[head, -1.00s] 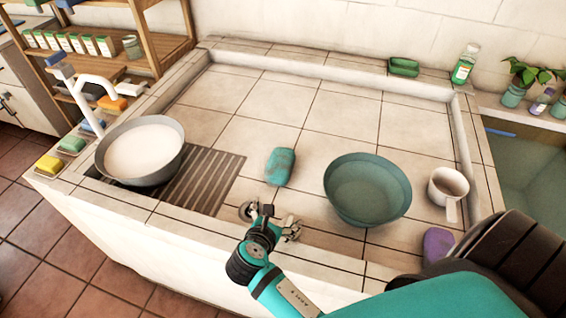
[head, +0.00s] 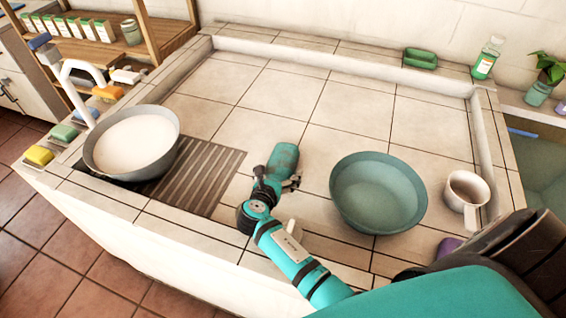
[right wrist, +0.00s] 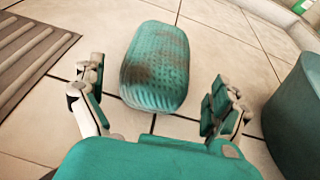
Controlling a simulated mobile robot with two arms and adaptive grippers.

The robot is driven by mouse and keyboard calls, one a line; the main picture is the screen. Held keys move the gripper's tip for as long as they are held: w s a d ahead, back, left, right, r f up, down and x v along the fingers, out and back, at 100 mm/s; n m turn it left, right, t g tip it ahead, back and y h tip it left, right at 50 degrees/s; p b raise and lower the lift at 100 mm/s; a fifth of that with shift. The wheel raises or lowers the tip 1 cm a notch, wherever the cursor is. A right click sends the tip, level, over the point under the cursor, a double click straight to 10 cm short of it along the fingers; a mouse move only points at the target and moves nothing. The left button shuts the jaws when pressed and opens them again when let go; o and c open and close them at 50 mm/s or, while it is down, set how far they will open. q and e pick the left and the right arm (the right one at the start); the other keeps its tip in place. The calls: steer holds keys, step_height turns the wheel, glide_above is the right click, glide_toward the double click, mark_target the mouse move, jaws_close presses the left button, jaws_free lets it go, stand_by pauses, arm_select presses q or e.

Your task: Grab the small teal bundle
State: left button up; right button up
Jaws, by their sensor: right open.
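The small teal bundle (head: 284,158), rounded and worn with brownish patches, lies on the tiled counter between the slatted drain and the teal basin. My right gripper (head: 276,181) is open and low over the counter at the bundle's near end. In the right wrist view the bundle (right wrist: 155,66) lies ahead of the palm, its near part between the two spread fingers (right wrist: 160,88). A gap shows on each side, so neither finger seems to touch it. My left gripper is out of view.
The teal basin (head: 378,193) stands close to the right of my gripper, with a white mug (head: 466,190) beyond it. A grey bowl (head: 133,142) with pale contents stands left by the slatted drain (head: 196,177). The tiles behind the bundle are clear.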

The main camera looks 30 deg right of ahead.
mark_target(282, 163)
steer(key=shift+w+r+x, duration=0.1)
steer(key=shift+r+x, duration=0.1)
steer(key=shift+x, duration=1.3)
steer(key=shift+w+r+x, duration=0.15)
steer(key=shift+x, duration=1.35)
steer(key=shift+s, duration=0.1)
steer(key=shift+c, duration=0.4)
steer(key=shift+a, duration=0.1)
steer(key=c, duration=1)
